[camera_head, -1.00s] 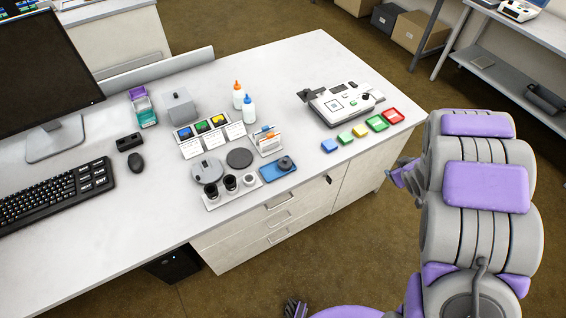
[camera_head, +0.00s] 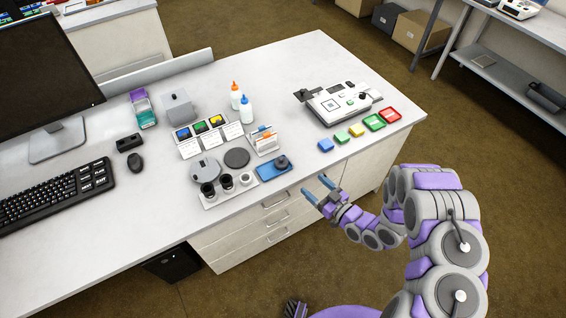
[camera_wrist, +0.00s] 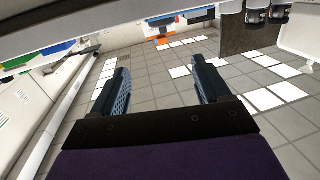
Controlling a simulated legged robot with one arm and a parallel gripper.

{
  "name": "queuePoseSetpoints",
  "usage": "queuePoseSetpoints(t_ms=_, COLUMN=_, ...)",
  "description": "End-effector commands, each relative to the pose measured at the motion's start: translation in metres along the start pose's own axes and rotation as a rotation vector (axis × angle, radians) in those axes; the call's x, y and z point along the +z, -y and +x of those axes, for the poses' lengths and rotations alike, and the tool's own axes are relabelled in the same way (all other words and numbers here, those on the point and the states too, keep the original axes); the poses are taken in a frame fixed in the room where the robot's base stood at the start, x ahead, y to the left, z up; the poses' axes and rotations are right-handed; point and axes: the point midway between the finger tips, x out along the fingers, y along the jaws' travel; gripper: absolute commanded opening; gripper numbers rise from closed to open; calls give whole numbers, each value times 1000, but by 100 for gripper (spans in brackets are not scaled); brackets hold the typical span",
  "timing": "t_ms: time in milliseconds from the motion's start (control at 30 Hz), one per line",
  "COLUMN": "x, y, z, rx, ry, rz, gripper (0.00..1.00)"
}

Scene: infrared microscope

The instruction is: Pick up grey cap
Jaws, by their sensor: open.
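A flat dark grey disc (camera_head: 237,157) lies on the white table in the head view. A dark grey round knob-like piece (camera_head: 282,162) sits on a blue block (camera_head: 268,172). I cannot tell for certain which of these is the grey cap. My gripper (camera_head: 318,189) is open and empty, in front of the table's front edge, right of and nearer than the blue block. In the wrist view the open fingers (camera_wrist: 160,68) have nothing between them.
Two dropper bottles (camera_head: 246,109), a white card holder (camera_head: 265,141) and several sample cards stand behind the discs. A white device (camera_head: 340,103) and several coloured small trays (camera_head: 375,122) are at the right. Drawers (camera_head: 280,218) lie below the front edge.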

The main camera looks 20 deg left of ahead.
Motion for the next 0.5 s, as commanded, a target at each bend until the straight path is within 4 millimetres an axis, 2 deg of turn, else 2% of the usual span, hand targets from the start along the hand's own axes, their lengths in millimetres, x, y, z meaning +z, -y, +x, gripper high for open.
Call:
queuePoseSetpoints(t_ms=267, x=4, y=6, z=48, rx=-7, ry=10, rz=-6, gripper=76)
queuePoseSetpoints(t_ms=500, x=2, y=3, z=85, rx=-6, ry=2, rz=-5, gripper=76)
